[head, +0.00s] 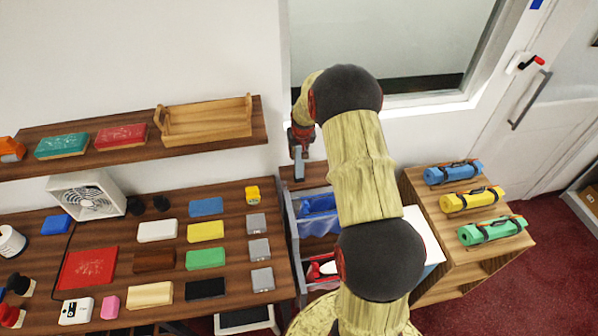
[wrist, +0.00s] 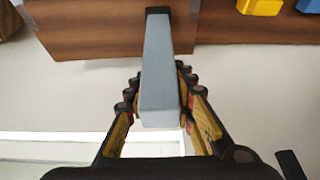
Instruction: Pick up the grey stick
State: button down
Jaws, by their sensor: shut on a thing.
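The grey stick (wrist: 158,65) is a long light grey bar with a dark far end. My gripper (wrist: 158,100) is shut on its near part in the wrist view, with a finger on each side. In the head view the grey stick (head: 299,163) hangs below my gripper (head: 300,140), close to the wall and over the gap near the counter's right end. Whether the stick's dark end touches the wooden surface behind it, I cannot tell.
The wooden counter (head: 230,285) at left holds several coloured blocks. A shelf (head: 75,162) above it carries a wooden tray (head: 205,122). Drawers with a blue item (head: 318,204) stand below my gripper. A right-hand cabinet (head: 440,207) holds rolled mats.

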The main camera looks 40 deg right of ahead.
jog(key=shift+r, duration=0.1)
dwell(0.5)
jog(key=shift+r, duration=0.5)
jog(key=s+a+r+b, duration=0.1)
jog(key=s+a+r, duration=0.1)
jog(key=s+r, duration=0.9)
jog(key=shift+s+a+r+b, duration=0.2)
jog(key=shift+s+r+b, duration=0.15)
jog(key=shift+s, duration=1.05)
